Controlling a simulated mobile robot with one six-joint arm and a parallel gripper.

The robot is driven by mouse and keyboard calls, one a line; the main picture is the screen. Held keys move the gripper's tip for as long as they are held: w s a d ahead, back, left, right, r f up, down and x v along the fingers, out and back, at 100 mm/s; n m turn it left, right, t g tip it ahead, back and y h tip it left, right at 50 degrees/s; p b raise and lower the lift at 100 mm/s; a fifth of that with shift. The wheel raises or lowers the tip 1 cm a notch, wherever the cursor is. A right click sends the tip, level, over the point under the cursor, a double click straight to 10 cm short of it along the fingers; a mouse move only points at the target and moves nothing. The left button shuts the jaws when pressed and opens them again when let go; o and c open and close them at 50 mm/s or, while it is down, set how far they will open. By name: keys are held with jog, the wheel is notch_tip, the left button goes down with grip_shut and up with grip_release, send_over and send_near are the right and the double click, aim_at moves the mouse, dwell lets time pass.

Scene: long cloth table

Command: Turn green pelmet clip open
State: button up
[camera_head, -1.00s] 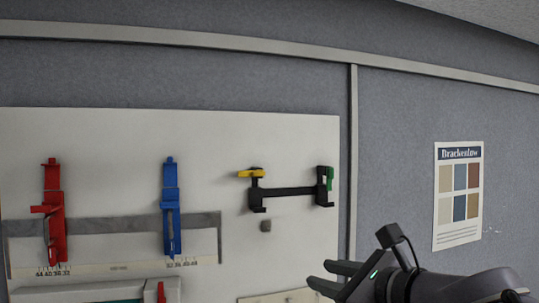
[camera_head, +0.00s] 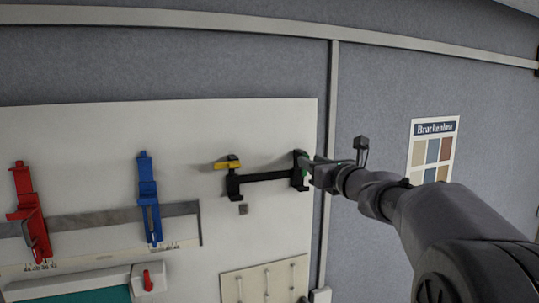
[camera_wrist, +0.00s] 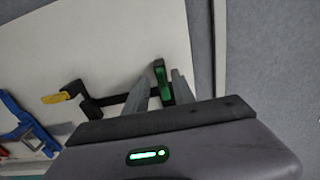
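The green pelmet clip (camera_wrist: 161,80) sits at the right end of a black rail on the white board. In the wrist view its green lever stands roughly upright between my two fingers. My gripper (camera_wrist: 160,90) is open around it, one finger on each side; whether either finger touches it I cannot tell. In the head view my gripper (camera_head: 313,173) reaches the rail's right end from the right and hides most of the green part. The yellow clip (camera_head: 228,165) at the rail's left end lies sideways; it also shows in the wrist view (camera_wrist: 56,97).
A blue clamp (camera_head: 149,200) and a red clamp (camera_head: 28,212) hang on a grey strip to the left. A small grey knob (camera_head: 243,209) sits below the rail. A vertical trim strip (camera_head: 330,120) and a poster (camera_head: 432,150) are to the right.

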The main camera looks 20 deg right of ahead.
jog(key=shift+w+d, duration=0.1)
jog(key=shift+w, duration=0.4)
jog(key=shift+s, duration=0.1)
grip_shut()
jog(key=shift+f+n+b, duration=0.1)
jog(key=shift+n+b, duration=0.2)
jog(key=shift+b, duration=0.15)
jog(key=shift+n+b, duration=7.7)
jog(key=shift+n, duration=0.9)
jog(key=shift+r, duration=0.2)
